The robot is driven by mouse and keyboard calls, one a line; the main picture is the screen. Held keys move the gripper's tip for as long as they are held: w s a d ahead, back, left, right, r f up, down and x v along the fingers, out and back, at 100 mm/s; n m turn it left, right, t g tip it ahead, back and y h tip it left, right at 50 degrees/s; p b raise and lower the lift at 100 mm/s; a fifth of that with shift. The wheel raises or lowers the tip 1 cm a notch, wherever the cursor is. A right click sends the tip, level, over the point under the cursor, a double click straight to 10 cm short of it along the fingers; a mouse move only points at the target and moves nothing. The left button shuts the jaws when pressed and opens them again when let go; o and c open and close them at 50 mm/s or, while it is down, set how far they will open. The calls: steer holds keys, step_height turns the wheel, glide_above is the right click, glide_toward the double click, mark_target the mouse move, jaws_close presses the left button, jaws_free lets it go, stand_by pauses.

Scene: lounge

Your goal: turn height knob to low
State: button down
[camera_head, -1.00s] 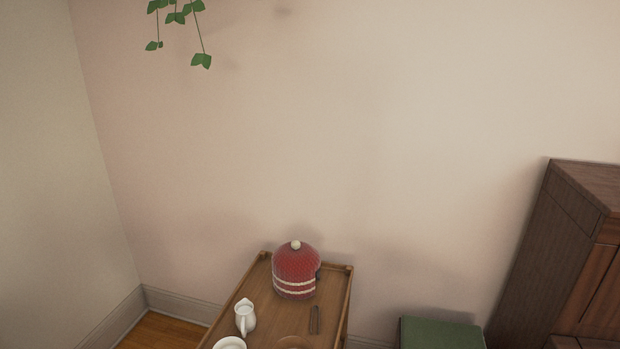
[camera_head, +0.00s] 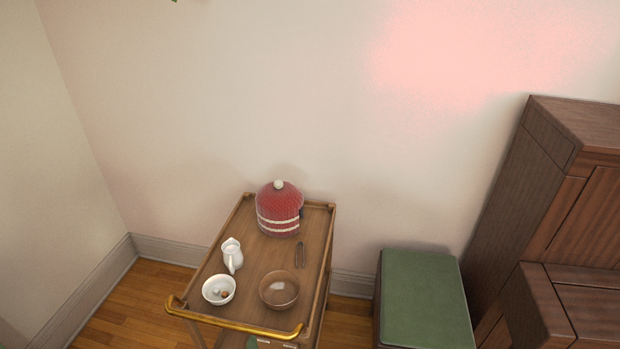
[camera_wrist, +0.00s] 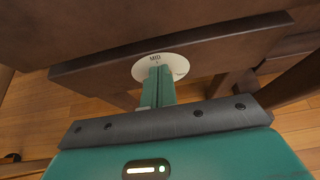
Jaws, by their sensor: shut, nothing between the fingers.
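In the wrist view a round white dial plate (camera_wrist: 176,64) is set on a dark wooden rail (camera_wrist: 100,75). The word MID shows at its upper edge, and smaller marking near its right side is too small to read. My green gripper (camera_wrist: 158,74) is shut, its fingertips in front of the plate's middle. They cover the middle, so any knob there is hidden. I cannot tell whether the tips touch the plate. The head view shows neither the dial nor my gripper.
In the head view a green-cushioned stool (camera_head: 424,300) stands beside a dark wooden cabinet-like piece (camera_head: 560,170). A wooden trolley (camera_head: 215,262) at left bears a red-domed object (camera_head: 279,212), white jug (camera_head: 232,256), white bowl (camera_head: 219,290), brown bowl (camera_head: 279,290) and tongs (camera_head: 300,254).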

steer(key=shift+a, duration=0.25)
steer(key=shift+w+a, duration=0.1)
steer(key=shift+a, duration=0.2)
steer(key=shift+w+a+f, duration=0.1)
steer(key=shift+a, duration=0.05)
stand_by(0.4)
steer(key=s+a, duration=0.2)
steer(key=s, duration=0.3)
steer(key=shift+s+r, duration=0.35)
steer(key=shift+s, duration=0.05)
